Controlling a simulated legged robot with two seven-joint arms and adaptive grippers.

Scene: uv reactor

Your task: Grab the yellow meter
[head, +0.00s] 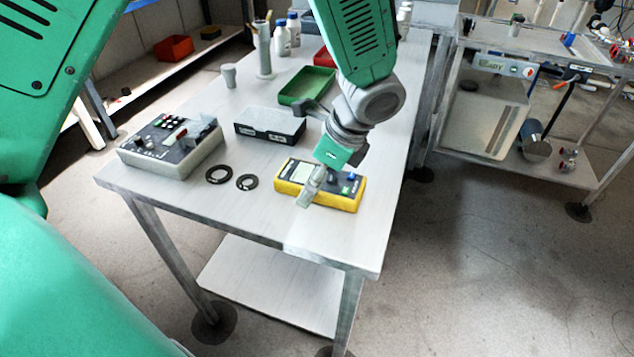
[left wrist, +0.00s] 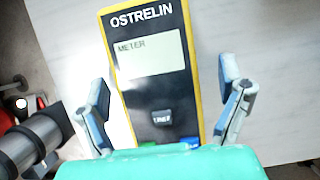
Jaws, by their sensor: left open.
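The yellow meter (head: 343,190) lies flat near the front edge of the grey table, with a dark face and yellow rim. It also shows in the left wrist view (left wrist: 150,88), with its screen reading "METER". My left gripper (head: 308,190) is above the meter, pointing down, and hides part of its face. In the left wrist view my left gripper (left wrist: 164,85) is open, with one finger on each side of the meter's body. I cannot tell whether either finger touches it. The meter's lower end is hidden behind the green gripper body. My right gripper is not in view.
A control box (head: 170,148), two black rings (head: 219,174), a dark box (head: 270,125) and a green tray (head: 306,86) share the table. Bottles (head: 282,40) stand farther back. A metal cart (head: 520,170) stands right. The table's front right corner is clear.

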